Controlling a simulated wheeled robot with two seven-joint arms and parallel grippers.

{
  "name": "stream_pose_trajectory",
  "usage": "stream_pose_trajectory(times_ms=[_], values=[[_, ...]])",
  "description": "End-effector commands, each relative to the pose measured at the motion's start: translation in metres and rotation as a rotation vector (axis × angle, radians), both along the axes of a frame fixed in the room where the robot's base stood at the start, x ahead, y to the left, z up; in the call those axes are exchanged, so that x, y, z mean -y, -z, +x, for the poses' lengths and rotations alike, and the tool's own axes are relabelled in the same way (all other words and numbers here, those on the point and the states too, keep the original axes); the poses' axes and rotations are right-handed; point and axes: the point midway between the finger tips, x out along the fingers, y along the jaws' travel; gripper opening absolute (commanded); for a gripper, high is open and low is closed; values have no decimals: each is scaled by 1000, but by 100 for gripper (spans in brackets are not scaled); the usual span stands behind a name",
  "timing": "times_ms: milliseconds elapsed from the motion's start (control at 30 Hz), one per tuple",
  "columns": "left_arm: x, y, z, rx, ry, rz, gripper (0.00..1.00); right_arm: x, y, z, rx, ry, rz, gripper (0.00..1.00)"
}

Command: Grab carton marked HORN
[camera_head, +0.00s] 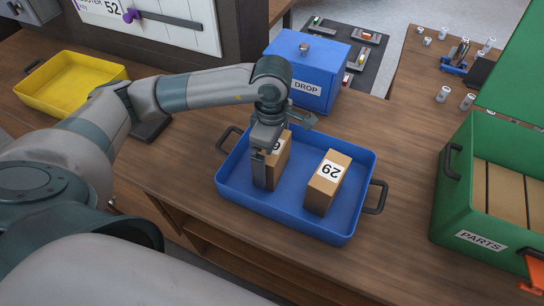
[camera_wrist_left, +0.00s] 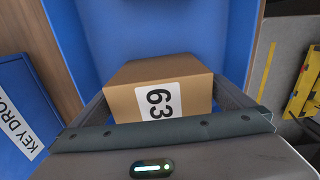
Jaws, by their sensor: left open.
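No carton in view shows the word HORN. A brown carton (camera_head: 275,172) stands in the blue tray (camera_head: 297,225). In the left wrist view, this carton (camera_wrist_left: 185,97) has a white label reading 63. My left gripper (camera_head: 268,150) is over it from above, open, with a finger on either side of it; the wrist view also shows the gripper (camera_wrist_left: 165,98) around the carton. Part of the carton and its label is hidden behind the gripper in the head view. A second brown carton (camera_head: 322,193), its label looking like 29, stands to the right in the tray.
A blue key drop box (camera_head: 300,75) stands behind the tray. A yellow tray (camera_head: 70,85) is at the left. A green PARTS crate (camera_head: 455,205) with its lid raised stands at the right, holding brown contents. Bare bench lies between the blue tray and the crate.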

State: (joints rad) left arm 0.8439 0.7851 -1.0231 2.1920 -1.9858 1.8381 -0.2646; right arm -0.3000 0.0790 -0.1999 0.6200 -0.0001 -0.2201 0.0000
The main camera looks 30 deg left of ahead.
Motion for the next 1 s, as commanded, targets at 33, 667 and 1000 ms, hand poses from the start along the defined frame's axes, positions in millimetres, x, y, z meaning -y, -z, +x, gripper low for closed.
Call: stream_pose_trajectory(times_ms=[33,667,1000], values=[[0,0,0,0,0,0,100,0,0,0,0,0,0,29],[1,-9,1,3,0,-3,61,0,5,0,0,0,0,29],[1,-56,2,6,1,-2,61,1,25,0,0,0,-1,29]])
